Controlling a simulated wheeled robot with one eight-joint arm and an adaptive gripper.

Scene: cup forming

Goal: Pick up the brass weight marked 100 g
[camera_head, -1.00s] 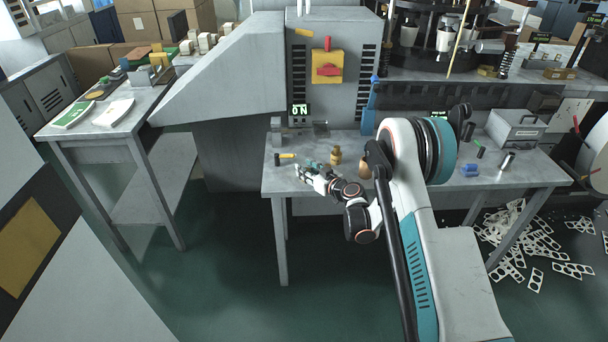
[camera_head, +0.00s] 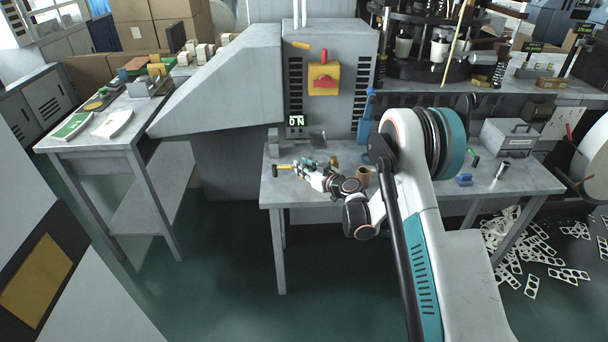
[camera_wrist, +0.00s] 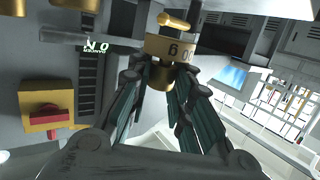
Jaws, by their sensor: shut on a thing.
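In the wrist view a brass weight (camera_wrist: 172,48) sits at the tips of my gripper (camera_wrist: 164,72), which is shut on its narrower brass part. Its label shows upside down and reads as "00 g"; the leading digit is turned out of sight. In the head view my gripper (camera_head: 300,168) is over the bench (camera_head: 290,194), near its left end. The held weight is too small to make out there. I cannot tell whether it is clear of the bench. Another brass piece (camera_head: 334,160) shows partly behind my wrist.
A brown cup-like object (camera_head: 362,176) stands right of my wrist. The grey machine with a yellow and red switch (camera_head: 323,79) rises behind the bench. A blue object (camera_head: 464,179) lies farther right.

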